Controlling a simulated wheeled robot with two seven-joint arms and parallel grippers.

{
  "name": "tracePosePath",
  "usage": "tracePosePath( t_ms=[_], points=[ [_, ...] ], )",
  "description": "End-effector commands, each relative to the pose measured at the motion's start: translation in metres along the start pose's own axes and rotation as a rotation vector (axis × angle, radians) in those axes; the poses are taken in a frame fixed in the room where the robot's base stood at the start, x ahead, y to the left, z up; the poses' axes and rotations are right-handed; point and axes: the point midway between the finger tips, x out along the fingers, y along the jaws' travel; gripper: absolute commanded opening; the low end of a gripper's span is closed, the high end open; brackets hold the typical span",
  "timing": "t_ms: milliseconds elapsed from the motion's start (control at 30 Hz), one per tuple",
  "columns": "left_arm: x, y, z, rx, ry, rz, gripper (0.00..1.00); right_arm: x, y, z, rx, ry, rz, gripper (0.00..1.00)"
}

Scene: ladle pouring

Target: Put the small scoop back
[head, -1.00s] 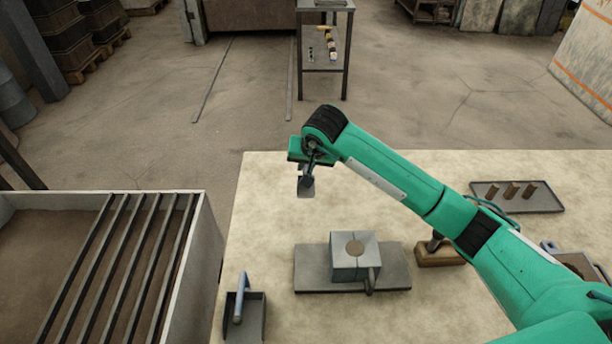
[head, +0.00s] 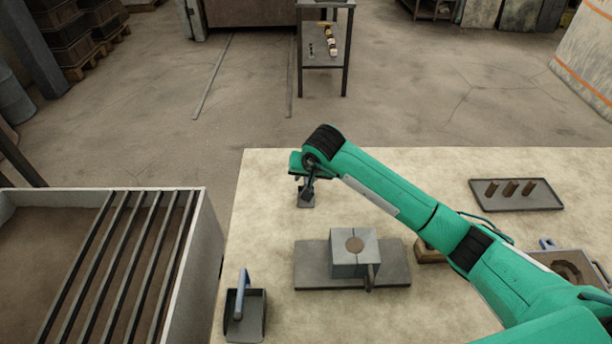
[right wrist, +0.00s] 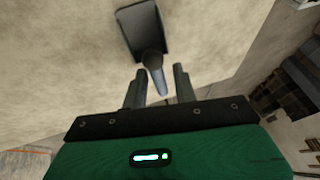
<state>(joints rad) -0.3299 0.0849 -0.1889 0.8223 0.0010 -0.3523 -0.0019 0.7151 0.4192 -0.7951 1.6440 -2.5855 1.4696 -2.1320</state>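The fingers stand apart, with gaps beside the handle. My left gripper is not in view.
A grey mould block (head: 354,262) sits on a dark plate (head: 312,264) at mid table. A tray (head: 540,204) with several brown pieces lies right. A box (head: 570,265) is at the right edge. A barred bin (head: 205,250) stands left. The table's back left is clear.

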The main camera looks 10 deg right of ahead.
Motion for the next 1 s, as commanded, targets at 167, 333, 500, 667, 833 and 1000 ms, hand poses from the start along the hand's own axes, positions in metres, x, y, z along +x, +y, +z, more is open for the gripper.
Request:
tracePosePath(
  t_ms=[167, 333, 500, 667, 833, 1000],
  points=[
    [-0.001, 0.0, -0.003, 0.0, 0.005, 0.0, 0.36, 0.0, 0.0, 0.0, 0.0, 0.0, 0.0, 0.33],
    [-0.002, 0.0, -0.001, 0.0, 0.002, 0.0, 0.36, -0.002, -0.001, -0.001, 0.0, -0.001, 0.0, 0.33],
    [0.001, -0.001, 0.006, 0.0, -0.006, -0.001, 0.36, -0.019, 0.0, -0.003, -0.002, 0.005, -0.001, 0.33],
    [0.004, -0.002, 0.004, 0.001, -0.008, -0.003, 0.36, -0.054, 0.0, -0.003, -0.002, 0.006, 0.0, 0.33],
    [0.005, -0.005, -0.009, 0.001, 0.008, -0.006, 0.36, -0.09, 0.0, -0.002, -0.002, 0.005, -0.001, 0.33],
    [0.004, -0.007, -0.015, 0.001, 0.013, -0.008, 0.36, -0.113, -0.001, -0.002, -0.001, 0.002, 0.0, 0.33]
  ],
)
